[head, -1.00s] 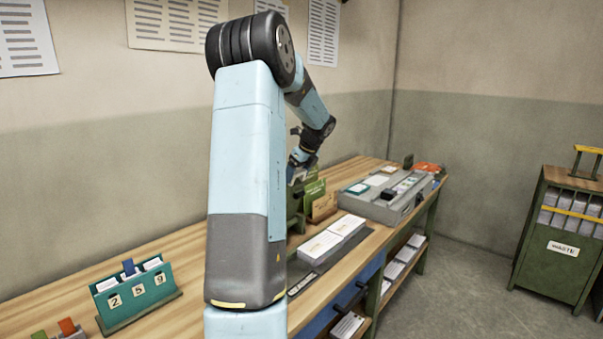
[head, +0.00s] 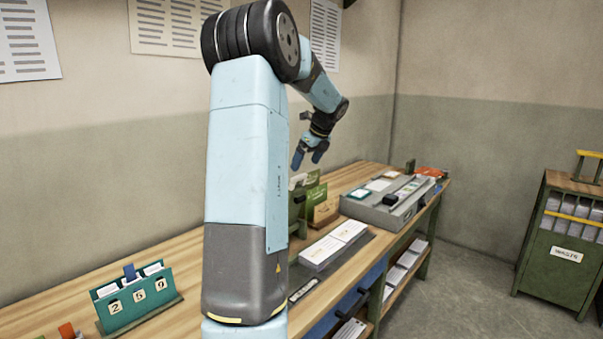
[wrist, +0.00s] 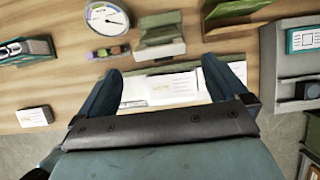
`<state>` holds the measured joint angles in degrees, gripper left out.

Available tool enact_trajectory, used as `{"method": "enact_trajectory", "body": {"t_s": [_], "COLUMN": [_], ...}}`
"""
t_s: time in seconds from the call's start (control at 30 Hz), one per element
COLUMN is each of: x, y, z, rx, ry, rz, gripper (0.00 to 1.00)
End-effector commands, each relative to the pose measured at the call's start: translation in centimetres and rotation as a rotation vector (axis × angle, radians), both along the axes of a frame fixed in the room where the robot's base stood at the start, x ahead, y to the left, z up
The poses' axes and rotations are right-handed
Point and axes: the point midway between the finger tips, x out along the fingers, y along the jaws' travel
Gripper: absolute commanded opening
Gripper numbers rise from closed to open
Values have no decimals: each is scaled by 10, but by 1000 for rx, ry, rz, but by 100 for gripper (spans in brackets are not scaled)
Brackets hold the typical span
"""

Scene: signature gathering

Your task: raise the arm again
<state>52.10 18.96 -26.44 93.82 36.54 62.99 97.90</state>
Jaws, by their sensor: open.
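My gripper (head: 310,155) hangs over the workbench in the head view, above the green card holder (head: 312,190). In the wrist view my gripper (wrist: 160,85) shows its two dark blue fingers spread apart with nothing held between them. Past the fingertips, white printed cards (wrist: 172,88) lie on the bench, well below. A pale green holder (wrist: 160,40) stands just beyond them. My arm's large upper link hides part of the bench in the head view.
A grey tray unit (head: 385,210) stands at the bench's far end. A teal number holder (head: 135,300) is at the near left. A green cabinet (head: 560,245) stands on the floor at right. A round dial (wrist: 107,17) shows in the wrist view. Air above the bench is clear.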

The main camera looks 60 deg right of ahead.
Motion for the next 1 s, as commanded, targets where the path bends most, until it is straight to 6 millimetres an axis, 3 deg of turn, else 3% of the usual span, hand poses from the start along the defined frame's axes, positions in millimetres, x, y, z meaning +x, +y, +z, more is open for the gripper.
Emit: {"method": "enact_trajectory", "body": {"t_s": [0.2,0.33,1.0], "x": [-17,-23,-25], "y": [2,4,5], "z": [33,44,49], "rx": [-2,-1,1], "ry": [-1,0,1], "rz": [0,0,1], "gripper": [100,100,100]}}
